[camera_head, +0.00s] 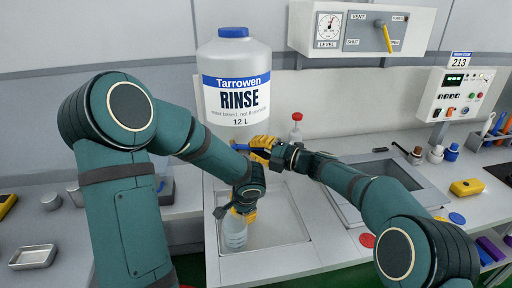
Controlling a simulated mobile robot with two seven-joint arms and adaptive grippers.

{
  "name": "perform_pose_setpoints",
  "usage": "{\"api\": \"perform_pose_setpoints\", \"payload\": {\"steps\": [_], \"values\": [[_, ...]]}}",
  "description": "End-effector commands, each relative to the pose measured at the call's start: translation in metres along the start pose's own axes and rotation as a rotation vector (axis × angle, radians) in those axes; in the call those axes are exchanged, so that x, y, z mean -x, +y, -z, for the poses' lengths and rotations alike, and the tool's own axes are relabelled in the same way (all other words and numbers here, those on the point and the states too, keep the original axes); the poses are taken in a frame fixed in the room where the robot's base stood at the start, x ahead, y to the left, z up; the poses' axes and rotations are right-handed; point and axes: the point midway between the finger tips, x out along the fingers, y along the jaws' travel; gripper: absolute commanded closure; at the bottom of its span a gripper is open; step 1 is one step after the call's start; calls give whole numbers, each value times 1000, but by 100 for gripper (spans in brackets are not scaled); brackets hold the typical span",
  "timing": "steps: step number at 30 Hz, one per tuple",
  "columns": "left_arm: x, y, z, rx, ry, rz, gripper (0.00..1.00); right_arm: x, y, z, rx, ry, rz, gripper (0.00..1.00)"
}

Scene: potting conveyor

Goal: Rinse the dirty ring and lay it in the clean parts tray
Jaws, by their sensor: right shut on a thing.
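A large white tank (236,72) labelled Tarrowen RINSE stands at the back. My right gripper (260,150) is in front of its lower part, with yellow fingertips shut on a slim blue piece (240,147), which looks like a handle. My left gripper (244,213) points down at the top of a clear bottle (235,232); whether its jaws are shut on the bottle cannot be told. The bottle is over the left part of a shallow pale basin (290,236). I cannot make out a dirty ring or a tray marked for clean parts.
A small metal dish (34,258) lies at far left. A sunken sink (388,180) is right of the basin. A yellow block (466,187) and coloured discs lie at right, below a control box (462,95).

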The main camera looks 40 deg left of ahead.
Motion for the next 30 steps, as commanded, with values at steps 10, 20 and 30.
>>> {"api": "perform_pose_setpoints", "payload": {"steps": [10, 20, 30], "values": [[0, 0, 0, 0, 0, 0, 79, -1, 1, 1, 1, -4, -2, 88], [0, 0, 0, 0, 0, 0, 79, 0, 0, 1, 0, -3, 0, 61], [0, 0, 0, 0, 0, 0, 79, 34, 1, 0, -2, -7, 0, 61]]}}
